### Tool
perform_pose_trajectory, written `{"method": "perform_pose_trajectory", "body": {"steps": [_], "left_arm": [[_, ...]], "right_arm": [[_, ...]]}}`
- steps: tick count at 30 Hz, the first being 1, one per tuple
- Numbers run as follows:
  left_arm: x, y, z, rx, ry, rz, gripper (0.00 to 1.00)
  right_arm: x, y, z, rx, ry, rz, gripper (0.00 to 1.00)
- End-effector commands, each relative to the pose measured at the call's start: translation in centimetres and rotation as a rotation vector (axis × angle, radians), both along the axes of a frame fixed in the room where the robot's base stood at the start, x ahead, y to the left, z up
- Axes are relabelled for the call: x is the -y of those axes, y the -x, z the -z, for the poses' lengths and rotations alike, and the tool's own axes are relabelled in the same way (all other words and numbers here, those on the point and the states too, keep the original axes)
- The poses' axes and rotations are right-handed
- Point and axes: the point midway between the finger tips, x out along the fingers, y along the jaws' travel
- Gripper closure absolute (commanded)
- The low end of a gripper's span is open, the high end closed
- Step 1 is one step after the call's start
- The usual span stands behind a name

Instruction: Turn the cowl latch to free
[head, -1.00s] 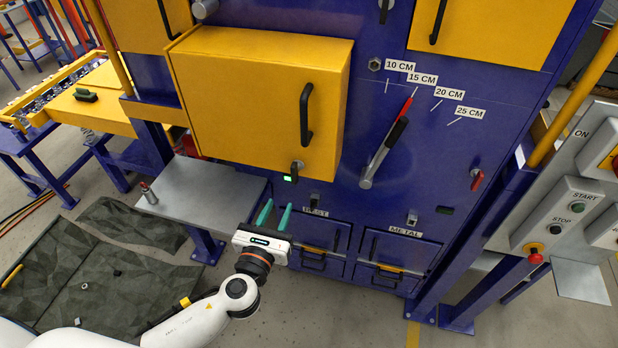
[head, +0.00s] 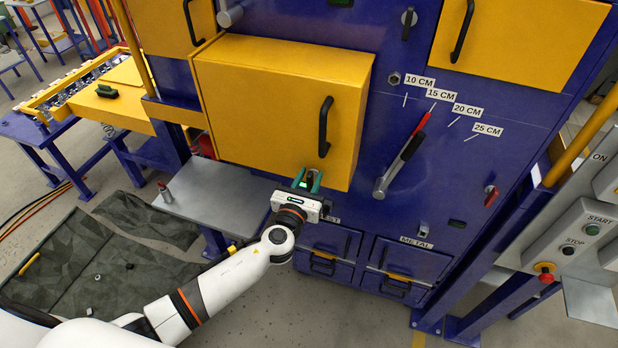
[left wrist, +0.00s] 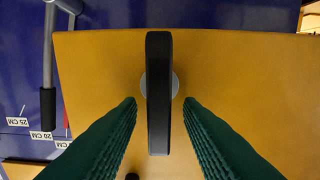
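The cowl is a yellow box-shaped cover (head: 270,105) on the blue machine, with a black bar handle (head: 325,127). The cowl latch, a small dark lever, is at the cowl's lower edge, largely hidden by my gripper in the head view. In the left wrist view the latch (left wrist: 158,95) is an upright black bar on a round grey base against the yellow panel. My left gripper (head: 308,179) is open at the latch, with one green finger on each side. Gaps show between the bar and both fingertips (left wrist: 160,105). My right gripper is not in view.
A grey shelf (head: 215,190) is left of my gripper. Drawers (head: 325,250) lie below. A control panel (head: 580,235) is at the right.

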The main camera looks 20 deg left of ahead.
Motion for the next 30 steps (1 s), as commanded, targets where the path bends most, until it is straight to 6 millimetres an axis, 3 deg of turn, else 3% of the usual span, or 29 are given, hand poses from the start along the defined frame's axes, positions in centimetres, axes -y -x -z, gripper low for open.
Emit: {"method": "perform_pose_trajectory", "body": {"steps": [5,11,12,22,30], "left_arm": [[0.0,0.0,0.0,0.000,0.001,0.000,0.67],[0.0,0.0,0.0,0.000,0.001,0.000,0.98],[0.0,0.0,0.0,0.000,0.001,0.000,1.00],[-0.1,0.0,0.1,-0.001,0.035,0.000,1.00],[-0.3,0.1,0.3,-0.007,0.188,0.000,1.00]], "right_arm": [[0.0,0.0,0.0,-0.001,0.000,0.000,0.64],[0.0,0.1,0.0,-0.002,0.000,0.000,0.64],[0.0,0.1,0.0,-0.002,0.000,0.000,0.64],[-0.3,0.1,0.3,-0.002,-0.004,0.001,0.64],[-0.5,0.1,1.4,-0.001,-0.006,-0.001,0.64]]}}
